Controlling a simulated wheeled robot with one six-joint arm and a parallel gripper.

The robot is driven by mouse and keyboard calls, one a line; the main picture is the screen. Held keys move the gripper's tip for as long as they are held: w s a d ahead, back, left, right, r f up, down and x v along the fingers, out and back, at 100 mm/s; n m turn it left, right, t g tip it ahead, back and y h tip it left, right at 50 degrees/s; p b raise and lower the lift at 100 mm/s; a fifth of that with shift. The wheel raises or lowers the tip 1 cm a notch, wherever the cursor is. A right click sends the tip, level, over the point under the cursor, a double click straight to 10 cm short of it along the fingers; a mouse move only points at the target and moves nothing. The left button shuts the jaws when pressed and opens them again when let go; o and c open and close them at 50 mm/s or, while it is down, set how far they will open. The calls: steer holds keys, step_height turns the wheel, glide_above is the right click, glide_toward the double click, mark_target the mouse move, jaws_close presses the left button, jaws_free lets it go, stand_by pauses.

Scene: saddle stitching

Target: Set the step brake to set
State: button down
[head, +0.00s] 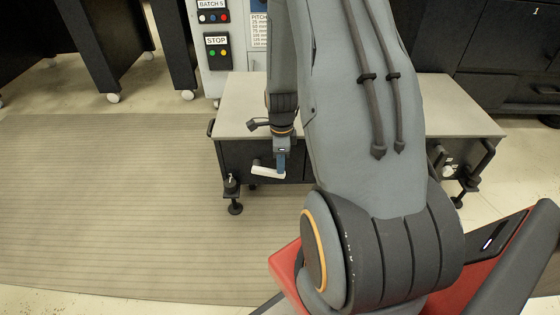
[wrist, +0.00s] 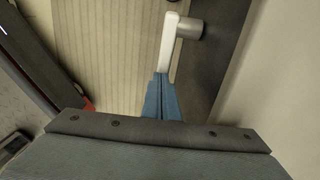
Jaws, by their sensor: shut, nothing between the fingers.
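A white lever (head: 267,171), which looks like the step brake's handle, sits at the front of a low step with a beige top (head: 240,105) and dark front panel. In the wrist view the lever (wrist: 169,48) is a slim white bar on a round grey hub (wrist: 190,28). My gripper (head: 281,172) has blue fingers, shut and empty, with their tips at the lever's right end in the head view. In the wrist view the gripper (wrist: 162,76) tips meet the lever's near end. I cannot tell whether they touch it. No set or release marking is readable.
A small black knob (head: 231,184) stands at the step's left front foot. A ribbed mat (head: 110,210) leaves open floor at left. My arm covers much of the step's middle.

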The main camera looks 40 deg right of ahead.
stand_by(0.3)
steer(key=s+d+r+p, duration=0.2)
steer(key=r+p, duration=0.6)
steer(key=r, duration=0.5)
steer(key=shift+s+d+r, duration=0.15)
steer(key=shift+d+r, duration=0.05)
steer(key=shift+d, duration=0.45)
steer(key=m+y, duration=0.1)
steer(key=m, duration=0.5)
steer(key=m+t+p, duration=0.1)
steer(key=m, duration=0.5)
steer(key=m+y+p, duration=0.1)
steer(key=m, duration=0.5)
steer(key=shift+w+t+y, duration=0.2)
steer(key=shift+t+y, duration=0.1)
steer(key=shift+t, duration=0.1)
steer(key=shift+a+f, duration=0.1)
steer(key=shift+f, duration=0.05)
steer(key=b+x, duration=0.8)
steer(key=x, duration=0.5)
steer(key=shift+w+f, duration=0.1)
steer(key=shift+f, duration=0.3)
